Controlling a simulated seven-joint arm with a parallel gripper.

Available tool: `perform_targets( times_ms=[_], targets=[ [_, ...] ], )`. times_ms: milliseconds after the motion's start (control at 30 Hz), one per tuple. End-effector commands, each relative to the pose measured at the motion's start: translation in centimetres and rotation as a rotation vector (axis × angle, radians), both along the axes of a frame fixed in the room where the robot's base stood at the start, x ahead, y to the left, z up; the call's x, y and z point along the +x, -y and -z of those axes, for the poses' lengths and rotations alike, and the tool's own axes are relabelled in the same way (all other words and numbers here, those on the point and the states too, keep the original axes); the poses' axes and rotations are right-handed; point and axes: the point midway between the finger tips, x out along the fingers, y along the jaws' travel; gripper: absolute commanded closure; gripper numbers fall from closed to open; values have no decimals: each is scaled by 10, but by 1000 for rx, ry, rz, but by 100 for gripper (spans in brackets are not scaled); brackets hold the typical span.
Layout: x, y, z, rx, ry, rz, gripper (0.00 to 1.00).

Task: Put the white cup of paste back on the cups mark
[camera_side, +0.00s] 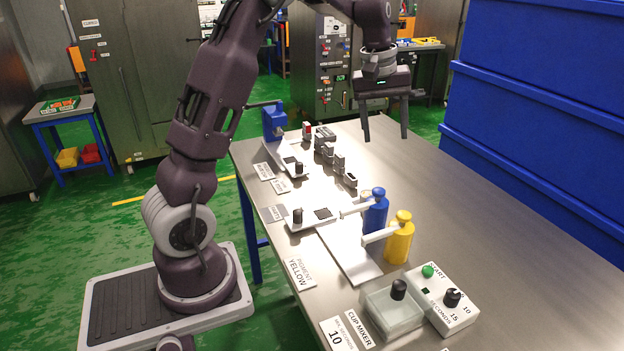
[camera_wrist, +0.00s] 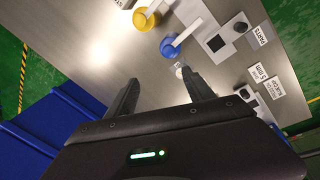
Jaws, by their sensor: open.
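My gripper (camera_side: 386,139) is open and empty, held above the far part of the steel table, with its fingers pointing down. In the wrist view its two fingers (camera_wrist: 163,80) are spread apart with nothing between them. I cannot clearly make out the white cup of paste in either view. A small pale object (camera_wrist: 179,70) shows just past the right finger, partly hidden by it; I cannot tell what it is. I cannot read a cups mark in either view. The cup mixer (camera_side: 392,311) has a pale translucent box with a black knob; its inside is not clear.
A blue dispenser (camera_side: 375,215) and a yellow dispenser (camera_side: 399,240) with white spouts stand mid-table. A scale (camera_side: 311,216), small grey fixtures (camera_side: 330,153) and a timer box (camera_side: 446,304) are nearby. Blue bins (camera_side: 540,120) wall the far right. The table's right side is clear.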

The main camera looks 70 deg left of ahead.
Motion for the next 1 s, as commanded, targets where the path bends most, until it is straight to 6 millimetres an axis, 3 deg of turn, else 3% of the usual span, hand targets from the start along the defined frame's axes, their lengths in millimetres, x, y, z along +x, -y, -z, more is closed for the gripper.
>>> perform_targets(
  times_ms=[33,100,167,200,300,400,567,1000],
  targets=[
    [-24,31,-30,8,45,92,39],
    [-68,75,-60,40,102,250,39],
    [-113,110,-76,81,152,397,39],
    [-144,129,-80,116,181,494,39],
    [-213,161,-74,218,242,707,39],
    [-259,175,-56,309,279,856,39],
    [-287,178,-40,379,301,951,39],
    [-287,178,-39,379,299,951,39]
  ],
)
